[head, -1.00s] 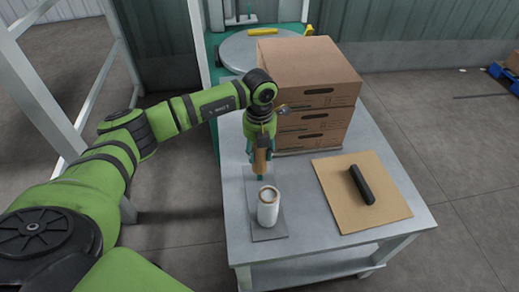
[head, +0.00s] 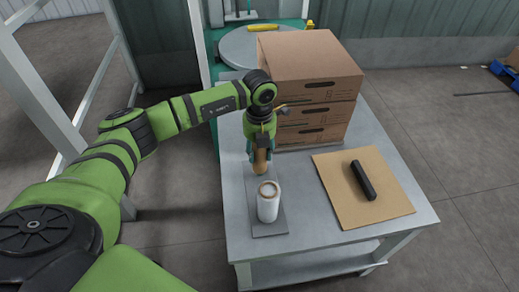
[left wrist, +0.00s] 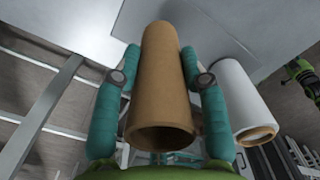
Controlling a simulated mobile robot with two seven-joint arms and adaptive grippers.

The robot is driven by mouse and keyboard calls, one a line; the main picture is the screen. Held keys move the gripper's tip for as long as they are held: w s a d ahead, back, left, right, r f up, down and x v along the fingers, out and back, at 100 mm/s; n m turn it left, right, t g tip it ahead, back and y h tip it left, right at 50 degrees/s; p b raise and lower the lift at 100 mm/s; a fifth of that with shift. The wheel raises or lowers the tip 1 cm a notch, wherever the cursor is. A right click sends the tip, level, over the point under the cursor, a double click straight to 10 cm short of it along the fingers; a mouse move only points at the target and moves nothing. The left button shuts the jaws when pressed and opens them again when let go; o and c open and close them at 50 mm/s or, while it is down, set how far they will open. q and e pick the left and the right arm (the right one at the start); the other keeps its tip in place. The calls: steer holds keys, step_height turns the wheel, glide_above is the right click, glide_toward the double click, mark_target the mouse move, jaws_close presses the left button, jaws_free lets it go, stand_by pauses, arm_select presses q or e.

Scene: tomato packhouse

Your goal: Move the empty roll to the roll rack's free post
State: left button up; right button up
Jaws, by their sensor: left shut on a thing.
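The empty roll (head: 260,162) is a brown cardboard tube. My left gripper (head: 259,152) is shut on it, with a teal finger on each side. In the left wrist view the empty roll (left wrist: 163,85) points away from me, its open near end facing the camera. The roll rack (head: 270,229) is a grey plate on the table. A white full roll (head: 268,204) stands upright on its near part. The empty roll is over the plate's far part, behind the white roll. I cannot tell whether it touches the plate. No free post shows. My right gripper is not in view.
A brown mat (head: 337,212) with a black bar (head: 363,180) lies on the table's right side. Stacked cardboard boxes (head: 308,62) stand at the back. A round grey turntable (head: 237,50) is behind the table. The strip between rack and mat is clear.

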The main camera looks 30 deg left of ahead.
arm_select(q)
steer(key=shift+f+b, duration=0.75)
steer(key=shift+f, duration=0.45)
steer(key=o, duration=1.1)
steer(key=shift+r, duration=0.1)
steer(key=shift+r+p, duration=3.1)
steer(key=shift+r, duration=0.9)
steer(key=shift+f, duration=0.1)
